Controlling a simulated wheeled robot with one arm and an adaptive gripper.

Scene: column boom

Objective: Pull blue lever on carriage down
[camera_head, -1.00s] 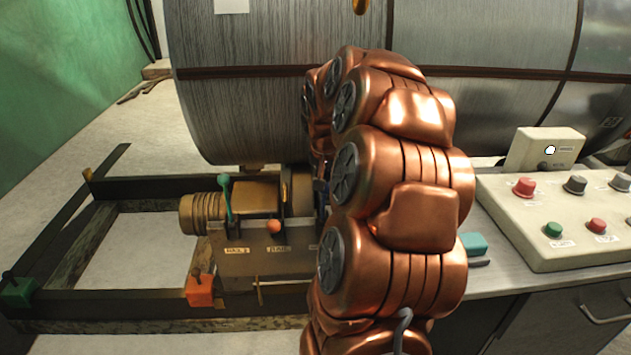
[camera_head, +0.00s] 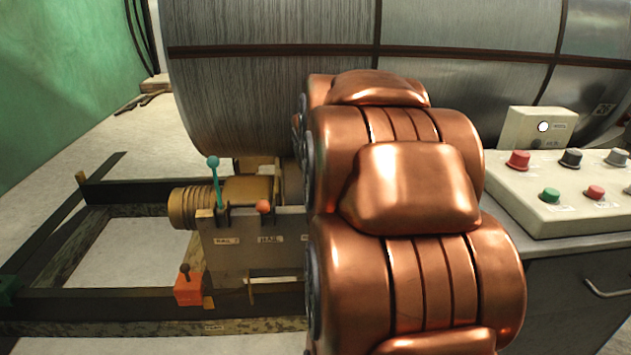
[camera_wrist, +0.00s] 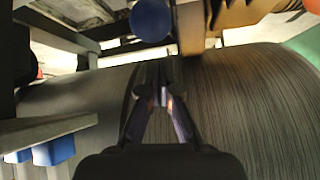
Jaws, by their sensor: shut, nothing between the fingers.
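In the wrist view a round dark-blue knob (camera_wrist: 151,20) shows at the top edge, just beyond and slightly left of my fingertips. It looks like the ball of the blue lever; its stem is not clear. My gripper (camera_wrist: 161,97) is shut and empty, with a visible gap between its tips and the knob. In the head view my copper arm hides the gripper and the right part of the carriage (camera_head: 235,258), so the blue lever is not seen there. A teal lever (camera_head: 215,185) stands upright on the carriage, with an orange knob (camera_head: 263,206) to its right.
A large metal drum (camera_head: 240,100) lies behind the carriage. Dark rails (camera_head: 110,304) carry an orange block (camera_head: 188,289). A control panel (camera_head: 560,205) with several buttons stands at right. Blue blocks (camera_wrist: 54,150) and a pale beam (camera_wrist: 50,128) are at left in the wrist view.

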